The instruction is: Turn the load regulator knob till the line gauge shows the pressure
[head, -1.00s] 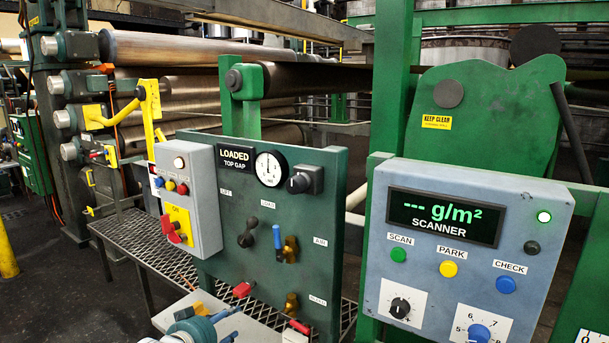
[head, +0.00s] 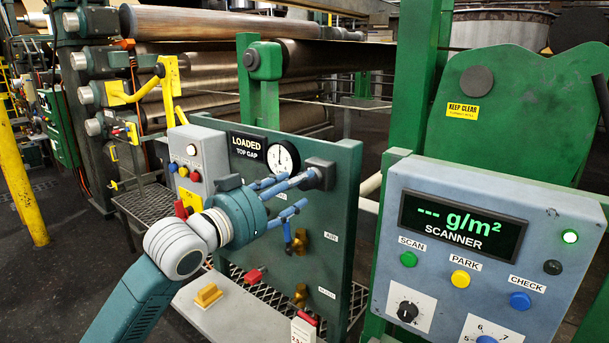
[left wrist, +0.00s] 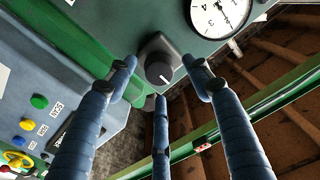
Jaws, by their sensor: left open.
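The load regulator knob (left wrist: 158,70) is dark and round with a white mark, on a grey block at the panel's upper right. In the head view its block (head: 322,173) shows behind my fingertips. The round white line gauge (head: 283,157) is just left of it, also cut by the edge in the left wrist view (left wrist: 218,14). Its reading is too small to tell. My left gripper (head: 302,191) is open, its blue fingers spread around and short of the knob; in the left wrist view (left wrist: 163,78) the knob lies between them. I cannot tell whether any finger touches it.
The dark green panel (head: 341,240) carries a blue-handled valve (head: 298,240) just below my fingers. A grey button box (head: 209,150) stands left, behind my wrist. The scanner box (head: 480,235) stands right. A yellow block (head: 208,294) lies on a grey shelf below.

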